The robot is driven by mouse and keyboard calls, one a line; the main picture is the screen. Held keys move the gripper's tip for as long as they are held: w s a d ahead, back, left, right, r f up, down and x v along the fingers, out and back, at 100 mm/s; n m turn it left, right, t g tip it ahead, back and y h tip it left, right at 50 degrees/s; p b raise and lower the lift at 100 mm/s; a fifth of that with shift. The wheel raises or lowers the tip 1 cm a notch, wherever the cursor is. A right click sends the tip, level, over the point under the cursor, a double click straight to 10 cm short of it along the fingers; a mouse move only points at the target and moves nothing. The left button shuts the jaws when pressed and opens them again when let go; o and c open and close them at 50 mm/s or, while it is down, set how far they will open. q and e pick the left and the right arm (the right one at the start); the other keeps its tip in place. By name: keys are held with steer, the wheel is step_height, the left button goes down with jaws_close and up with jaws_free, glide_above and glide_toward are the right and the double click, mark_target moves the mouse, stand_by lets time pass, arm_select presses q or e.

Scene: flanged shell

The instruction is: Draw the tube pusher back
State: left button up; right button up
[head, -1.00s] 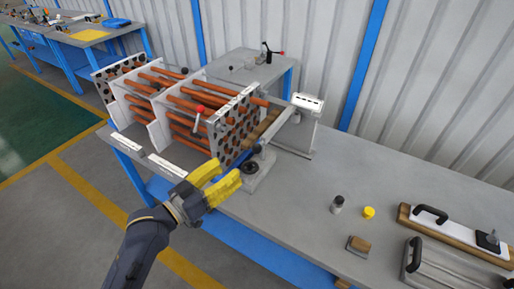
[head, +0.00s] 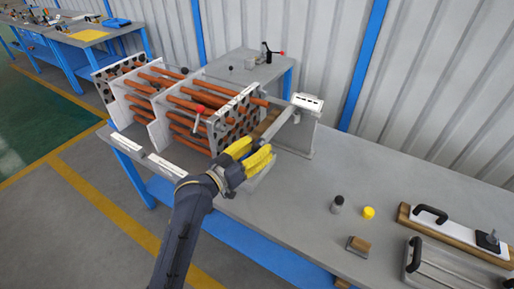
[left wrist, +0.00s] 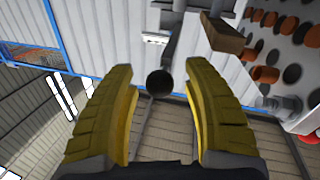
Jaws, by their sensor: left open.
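The tube pusher (head: 296,115) stands on the bench beside the perforated plate of the tube bundle (head: 185,100). Its wooden block (head: 267,124) faces the plate; the block also shows in the left wrist view (left wrist: 228,37). A round black knob (left wrist: 159,83) shows between the yellow fingers in the left wrist view. My left gripper (head: 253,151) is open at the pusher's near end, its fingers on either side of the knob with gaps showing. In the head view the gripper hides the knob and part of the pusher's base. My right gripper is not in view.
A black-capped cylinder (head: 337,204), a yellow cap (head: 369,212) and a small wood-topped block (head: 358,245) stand to the right. Handled plates (head: 460,235) lie at the far right. The bench between the pusher and these is clear.

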arm_select(q)
steer(key=shift+c, duration=0.3)
jaws_close()
stand_by(0.4)
